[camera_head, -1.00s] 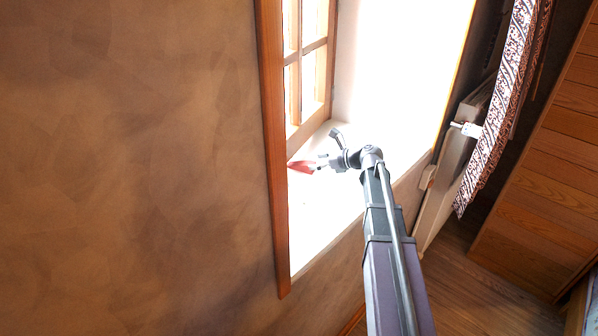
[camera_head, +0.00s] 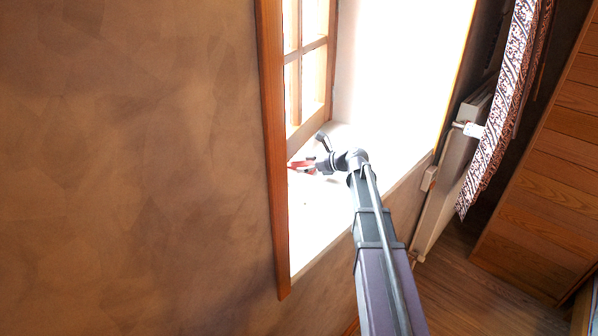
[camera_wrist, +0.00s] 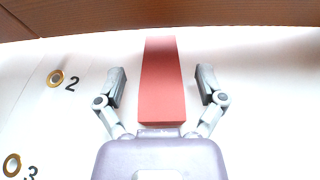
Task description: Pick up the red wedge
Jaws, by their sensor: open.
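The red wedge (camera_wrist: 162,85) lies on the white window sill (camera_head: 318,222). In the wrist view it sits between the two fingers of my open gripper (camera_wrist: 161,88), with a gap on each side. Its near end is close to the gripper's palm, and its far end reaches past the fingertips toward a brown wooden edge. In the head view the wedge (camera_head: 300,165) shows only as a small red patch beside the wooden window frame, partly hidden by my gripper (camera_head: 308,167).
Two brass-coloured rings marked 2 (camera_wrist: 55,78) and 3 (camera_wrist: 12,165) are on the sill left of my gripper. The brown wooden frame (camera_wrist: 160,16) runs along the far edge. A radiator (camera_head: 450,185) and a patterned curtain (camera_head: 500,115) are to the right.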

